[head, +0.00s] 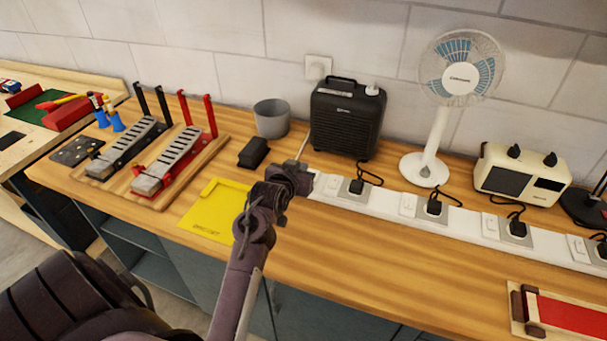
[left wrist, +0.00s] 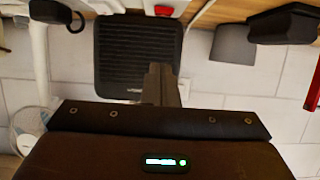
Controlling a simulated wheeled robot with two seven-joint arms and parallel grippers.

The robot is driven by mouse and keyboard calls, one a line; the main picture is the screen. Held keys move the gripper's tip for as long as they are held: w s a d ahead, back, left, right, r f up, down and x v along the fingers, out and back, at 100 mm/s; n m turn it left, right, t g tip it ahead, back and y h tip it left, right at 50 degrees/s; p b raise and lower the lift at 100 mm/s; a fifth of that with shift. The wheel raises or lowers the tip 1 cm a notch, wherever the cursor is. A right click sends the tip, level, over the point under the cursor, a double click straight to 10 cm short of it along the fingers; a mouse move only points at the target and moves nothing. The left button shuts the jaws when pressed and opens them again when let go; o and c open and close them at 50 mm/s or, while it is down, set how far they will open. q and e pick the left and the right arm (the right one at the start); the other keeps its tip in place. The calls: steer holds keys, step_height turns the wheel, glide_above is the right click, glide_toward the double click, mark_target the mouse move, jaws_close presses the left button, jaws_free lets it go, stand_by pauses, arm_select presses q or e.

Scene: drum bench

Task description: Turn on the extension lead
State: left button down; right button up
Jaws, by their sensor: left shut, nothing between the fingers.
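The extension lead (head: 385,200) is a long white strip of sockets, each with its own small switch, along the bench in front of the appliances. Several black plugs sit in it. In the left wrist view, a red switch (left wrist: 163,10) shows on the white lead at the top edge; whether it is on or off is not clear. My left gripper (head: 294,180) is at the lead's left end and hides part of it. Its fingers (left wrist: 160,75) are shut and empty, seen against the black heater; contact with the lead cannot be told. My right gripper is not in view.
The black heater (head: 347,118), white fan (head: 439,130) and cream radio oven (head: 520,175) stand behind the lead. A grey bucket (head: 271,118), black block (head: 253,152) and yellow folder (head: 213,208) lie to the left. The bench front is clear up to a red tray (head: 570,315).

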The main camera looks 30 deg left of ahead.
arm_select(q)
steer(key=x, duration=0.3)
steer(key=shift+p, duration=0.3)
steer(key=f, duration=0.2)
steer(key=shift+s+f+p, duration=0.25)
steer(key=shift+f+p, duration=0.05)
steer(key=shift+p, duration=0.1)
steer(key=shift+s+d+f, duration=0.1)
steer(key=shift+s+f, duration=0.05)
steer(key=shift+f, duration=0.5)
steer(key=shift+s+f, duration=0.1)
steer(key=shift+f, duration=0.35)
steer(key=shift+r+p, duration=0.85)
steer(key=shift+p, duration=0.1)
